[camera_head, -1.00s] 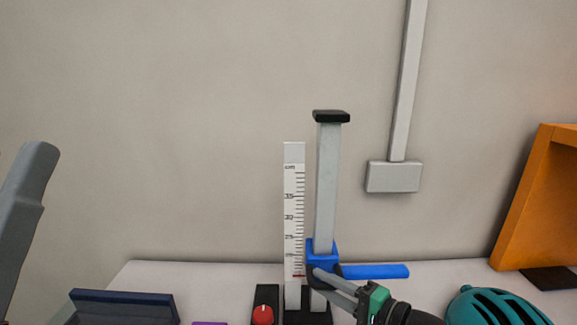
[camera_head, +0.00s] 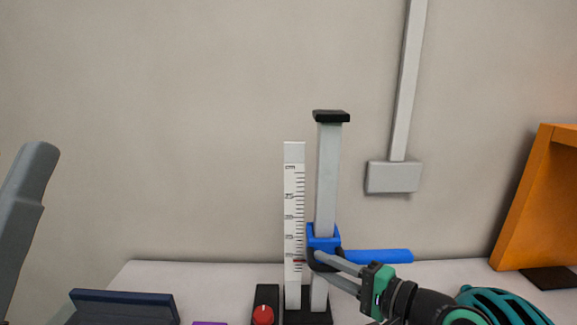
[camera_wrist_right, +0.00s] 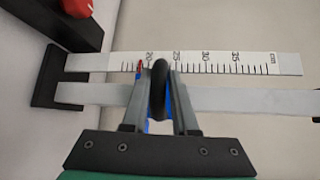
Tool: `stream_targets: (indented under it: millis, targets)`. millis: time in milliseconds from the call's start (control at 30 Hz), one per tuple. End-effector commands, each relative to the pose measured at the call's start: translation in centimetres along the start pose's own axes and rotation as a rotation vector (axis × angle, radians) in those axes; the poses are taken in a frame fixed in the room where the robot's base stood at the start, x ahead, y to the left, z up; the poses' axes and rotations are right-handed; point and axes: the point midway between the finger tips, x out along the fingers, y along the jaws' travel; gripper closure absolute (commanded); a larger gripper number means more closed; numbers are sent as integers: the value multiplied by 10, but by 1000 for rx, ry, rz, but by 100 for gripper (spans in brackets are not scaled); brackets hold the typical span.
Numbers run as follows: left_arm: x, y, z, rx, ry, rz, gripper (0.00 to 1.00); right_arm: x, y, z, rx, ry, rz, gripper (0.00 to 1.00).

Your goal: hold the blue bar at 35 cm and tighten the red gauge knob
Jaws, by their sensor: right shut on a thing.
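The blue bar (camera_head: 376,256) sticks out to the right from a blue sleeve (camera_head: 322,240) around the grey post (camera_head: 326,180). A red pointer (camera_head: 299,260) on the white scale (camera_head: 294,215) reads just under 20. In the right wrist view the pointer (camera_wrist_right: 139,65) also lies just below the 20 label. My right gripper (camera_head: 318,262) is shut on the black part (camera_wrist_right: 160,90) of the blue bar's sleeve. The red gauge knob (camera_head: 263,315) sits on a black block left of the scale, also seen in the wrist view (camera_wrist_right: 77,7). My left gripper is out of view.
A teal helmet (camera_head: 500,303) lies at the right, partly behind my right arm. An orange box (camera_head: 535,200) stands at the right edge. A dark blue case (camera_head: 125,306) lies at the front left.

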Motion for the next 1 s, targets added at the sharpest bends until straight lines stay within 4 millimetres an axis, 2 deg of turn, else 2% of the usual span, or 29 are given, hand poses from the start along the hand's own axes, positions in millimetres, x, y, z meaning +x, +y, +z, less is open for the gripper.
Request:
stream_targets:
  millis: [367, 800, 1000]
  targets:
    - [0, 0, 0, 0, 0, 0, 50, -1, -6, 2, -3, -3, -3, 100]
    - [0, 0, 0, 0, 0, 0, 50, -7, -45, 8, -6, -3, -4, 100]
    - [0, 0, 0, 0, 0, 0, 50, -8, -53, 9, -3, -3, -4, 100]
